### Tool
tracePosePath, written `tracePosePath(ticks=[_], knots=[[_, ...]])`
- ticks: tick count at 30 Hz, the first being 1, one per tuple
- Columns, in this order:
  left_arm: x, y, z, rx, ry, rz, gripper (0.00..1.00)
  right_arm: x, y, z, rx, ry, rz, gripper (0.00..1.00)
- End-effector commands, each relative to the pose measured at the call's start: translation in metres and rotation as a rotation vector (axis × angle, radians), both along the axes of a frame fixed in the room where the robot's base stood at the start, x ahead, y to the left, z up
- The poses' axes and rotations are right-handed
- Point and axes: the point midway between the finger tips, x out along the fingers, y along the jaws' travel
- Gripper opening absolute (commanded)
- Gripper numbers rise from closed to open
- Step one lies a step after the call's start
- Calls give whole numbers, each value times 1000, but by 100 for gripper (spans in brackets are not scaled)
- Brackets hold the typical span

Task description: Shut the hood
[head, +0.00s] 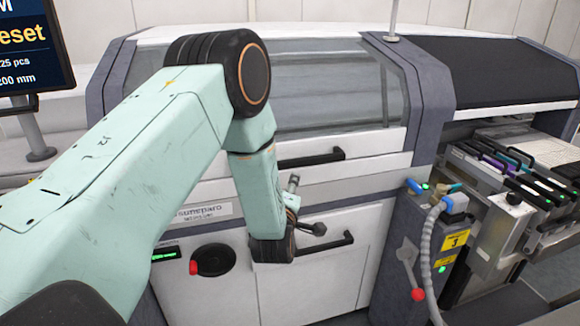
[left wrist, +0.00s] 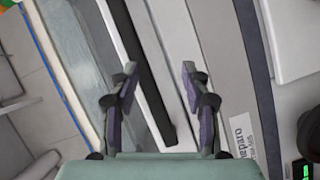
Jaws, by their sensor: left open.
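The hood (head: 330,85) is the machine's long cover with a grey see-through window. It looks lowered over the front, but I cannot tell whether it is fully shut. A black bar handle (head: 318,158) is on its white lower strip. My left gripper (head: 303,207) is open and empty in front of the machine, below this handle in the head view. In the left wrist view, the black handle (left wrist: 138,75) runs between the open fingers of my left gripper (left wrist: 160,88) in the picture. I cannot tell how far apart in depth they are. My right gripper is not in view.
A second black handle (head: 325,246) is on the lower front panel. A round black button with a red part (head: 212,260) is at lower left. Feeders (head: 515,170), a grey hose (head: 432,245) and a red-knobbed lever (head: 412,275) are at right. A screen (head: 30,45) stands at upper left.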

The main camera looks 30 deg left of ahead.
Motion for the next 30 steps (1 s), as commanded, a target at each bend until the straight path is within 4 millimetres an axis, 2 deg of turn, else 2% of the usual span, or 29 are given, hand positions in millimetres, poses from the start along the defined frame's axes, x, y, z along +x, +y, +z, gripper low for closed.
tracePosePath(ticks=[3,7,14,24,30], knots=[[8,9,19,-104,-144,41,47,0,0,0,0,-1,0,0],[9,13,28,-187,-231,57,47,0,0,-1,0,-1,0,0],[19,18,29,-236,-260,60,47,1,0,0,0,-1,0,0],[59,40,29,-233,-257,60,47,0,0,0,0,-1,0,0],[73,46,28,-234,-255,58,47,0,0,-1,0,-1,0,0]])
